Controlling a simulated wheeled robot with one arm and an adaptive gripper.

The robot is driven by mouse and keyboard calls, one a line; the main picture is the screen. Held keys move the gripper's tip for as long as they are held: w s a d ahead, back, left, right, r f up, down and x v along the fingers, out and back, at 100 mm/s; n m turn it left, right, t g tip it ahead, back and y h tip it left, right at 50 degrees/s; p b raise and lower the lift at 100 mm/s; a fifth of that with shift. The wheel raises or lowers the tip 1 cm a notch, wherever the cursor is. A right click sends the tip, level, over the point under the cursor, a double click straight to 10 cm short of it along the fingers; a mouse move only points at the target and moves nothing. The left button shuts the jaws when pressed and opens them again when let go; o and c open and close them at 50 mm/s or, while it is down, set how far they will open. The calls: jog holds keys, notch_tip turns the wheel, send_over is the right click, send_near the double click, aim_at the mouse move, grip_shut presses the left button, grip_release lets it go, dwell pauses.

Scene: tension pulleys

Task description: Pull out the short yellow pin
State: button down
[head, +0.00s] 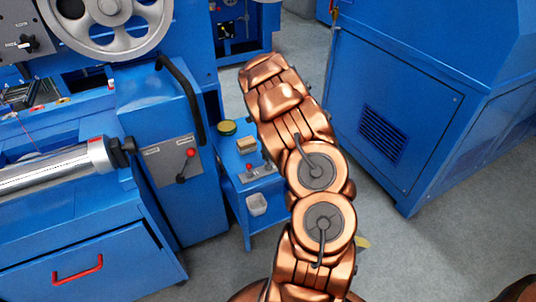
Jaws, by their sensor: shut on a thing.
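I cannot make out the short yellow pin in the head view. My copper-coloured arm rises from the bottom centre and bends away toward the machines at the top. My gripper does not show; the far end of the arm is all I see there, so what the jaws hold is hidden. A small yellow patch (362,242) shows beside my arm low on the right, too small and covered to identify.
A blue machine with a large grey wheel (105,22) and a red-knobbed lever panel (182,165) stands left. A small blue stand (250,193) is beside my arm. A big blue cabinet (420,110) stands right. Grey floor (440,255) is open at lower right.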

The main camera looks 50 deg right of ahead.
jog(key=shift+r, duration=0.6)
dwell(0.5)
jog(key=shift+r, duration=0.5)
jog(key=shift+r, duration=0.1)
jog(key=shift+r+p, duration=0.85)
jog(key=shift+r, duration=1)
